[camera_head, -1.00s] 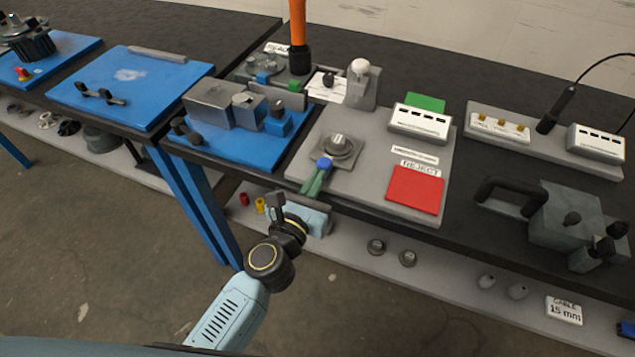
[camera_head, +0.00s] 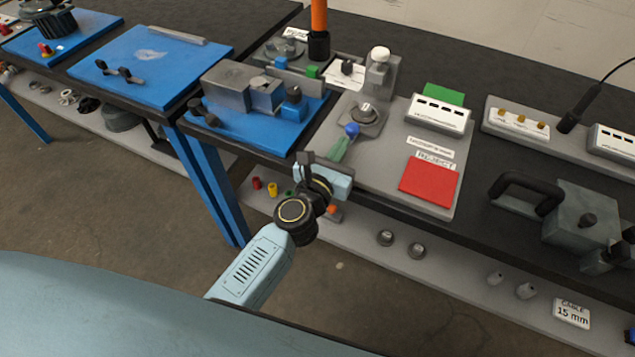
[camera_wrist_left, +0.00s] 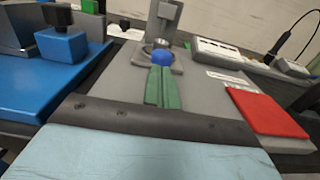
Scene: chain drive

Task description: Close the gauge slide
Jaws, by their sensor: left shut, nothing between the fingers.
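The gauge slide (camera_head: 360,125) is a small grey plate on the grey board, bearing a round metal part (camera_head: 366,112) and a blue knob (camera_head: 351,130) at its near side. It lies close to the foot of an upright grey gauge post (camera_head: 380,78) with a white top. I cannot tell if they touch. My left gripper (camera_head: 347,140) has green fingers, shut and empty, with tips at the blue knob. In the left wrist view the fingers (camera_wrist_left: 163,80) point at the knob (camera_wrist_left: 162,59), seemingly against it. The fingers hide part of the slide. My right gripper is not in view.
A red reject square (camera_head: 430,180) and a white slotted box (camera_head: 438,117) are right of the slide. A blue plate (camera_head: 262,145) with grey blocks is to the left. Bare grey board lies between the slide and the red square.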

